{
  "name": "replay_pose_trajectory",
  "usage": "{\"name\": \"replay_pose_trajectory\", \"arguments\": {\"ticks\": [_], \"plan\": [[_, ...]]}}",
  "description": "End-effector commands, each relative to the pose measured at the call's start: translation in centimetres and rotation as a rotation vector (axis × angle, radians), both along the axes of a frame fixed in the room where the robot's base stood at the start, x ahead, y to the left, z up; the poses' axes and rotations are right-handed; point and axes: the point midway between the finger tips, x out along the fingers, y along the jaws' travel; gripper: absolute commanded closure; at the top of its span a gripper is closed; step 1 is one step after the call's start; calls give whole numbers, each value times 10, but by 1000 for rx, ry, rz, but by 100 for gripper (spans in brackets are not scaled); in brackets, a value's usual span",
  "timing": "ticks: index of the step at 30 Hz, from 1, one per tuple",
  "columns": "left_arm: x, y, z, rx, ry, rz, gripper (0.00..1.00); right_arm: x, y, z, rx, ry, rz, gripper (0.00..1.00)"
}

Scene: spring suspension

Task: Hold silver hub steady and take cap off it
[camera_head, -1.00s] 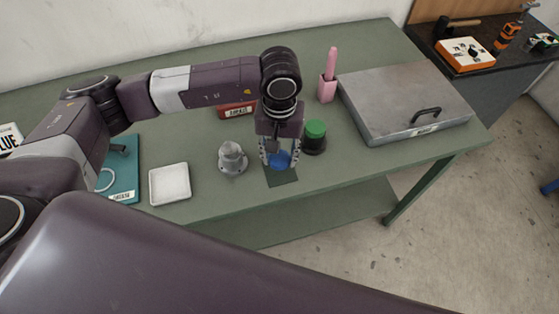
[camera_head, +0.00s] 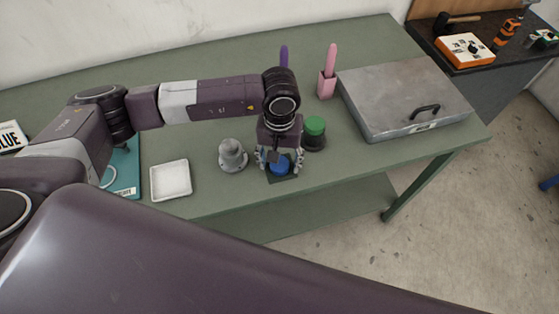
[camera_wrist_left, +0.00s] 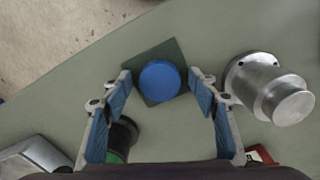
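The silver hub (camera_head: 232,156) stands upright on the green table, left of my left gripper. It also shows at the right of the left wrist view (camera_wrist_left: 272,92), with a flange and a narrower round top. I cannot tell whether that top is a separate cap. My left gripper (camera_head: 280,162) points down with its fingers spread around a round blue piece (camera_wrist_left: 160,81). In the left wrist view (camera_wrist_left: 160,85) gaps show between both blue finger pads and this piece, which rests on a dark square mat (camera_wrist_left: 150,56). My right gripper is out of view.
A green-topped black cylinder (camera_head: 314,130) stands close right of my left gripper. A white tray (camera_head: 171,181) and a teal board (camera_head: 126,170) lie left of the hub. A grey lidded box (camera_head: 400,95) and a pink holder (camera_head: 327,84) stand farther right.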

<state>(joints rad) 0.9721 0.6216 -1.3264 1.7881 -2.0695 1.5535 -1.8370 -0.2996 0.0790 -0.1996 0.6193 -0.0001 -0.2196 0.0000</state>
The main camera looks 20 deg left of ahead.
Motion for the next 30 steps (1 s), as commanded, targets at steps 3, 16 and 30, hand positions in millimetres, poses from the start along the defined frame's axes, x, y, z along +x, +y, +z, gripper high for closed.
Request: {"name": "replay_pose_trajectory", "arguments": {"ticks": [3,16,30], "plan": [[0,0,0,0,0,0,46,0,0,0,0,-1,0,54],[2,-1,40,-3,-8,-1,46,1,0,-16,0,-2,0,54],[0,-1,119,-2,-1,-1,46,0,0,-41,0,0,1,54]]}}
